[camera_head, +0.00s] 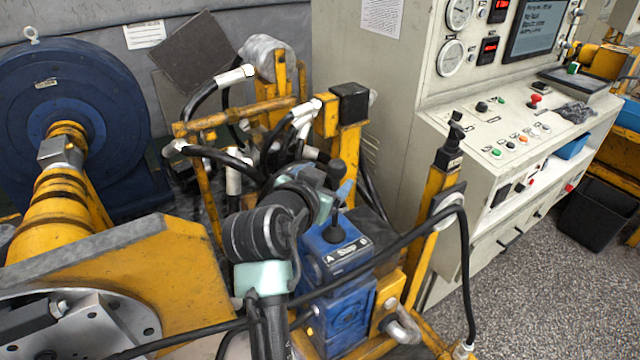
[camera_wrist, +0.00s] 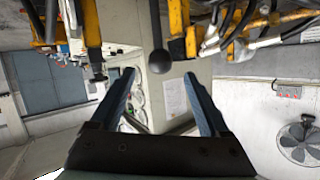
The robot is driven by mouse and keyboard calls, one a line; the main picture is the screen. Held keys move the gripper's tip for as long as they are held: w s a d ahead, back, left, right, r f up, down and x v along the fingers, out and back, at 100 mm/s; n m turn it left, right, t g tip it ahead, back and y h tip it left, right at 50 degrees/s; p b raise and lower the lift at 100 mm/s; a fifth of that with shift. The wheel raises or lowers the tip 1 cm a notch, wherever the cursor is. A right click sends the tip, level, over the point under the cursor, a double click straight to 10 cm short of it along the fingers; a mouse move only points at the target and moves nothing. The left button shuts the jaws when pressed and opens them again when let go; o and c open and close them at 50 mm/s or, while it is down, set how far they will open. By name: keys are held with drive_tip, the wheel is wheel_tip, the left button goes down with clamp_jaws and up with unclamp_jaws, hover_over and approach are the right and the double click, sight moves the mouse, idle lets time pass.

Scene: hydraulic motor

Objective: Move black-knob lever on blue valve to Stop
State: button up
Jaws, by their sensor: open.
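The blue valve (camera_head: 336,275) stands at the lower middle of the head view, with a label reading A, Stop, B on its top plate. Its lever rises from a black base, and its black knob (camera_head: 336,170) shows beside my gripper (camera_head: 341,188). In the wrist view the black knob (camera_wrist: 160,62) hangs on a thin rod, centred between and just beyond the two blue fingertips of my gripper (camera_wrist: 159,76). The fingers are open and apart, with nothing held. My arm and gripper hide part of the lever in the head view, so its exact setting is hard to tell.
Yellow frame posts (camera_head: 349,145) and black hoses crowd the space behind the valve. A black cable (camera_head: 400,240) passes in front of it. A beige control cabinet (camera_head: 375,100) stands at the right. A large blue motor (camera_head: 95,85) is at the left.

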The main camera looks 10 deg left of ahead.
drive_tip(key=v, duration=0.3)
idle(0.4)
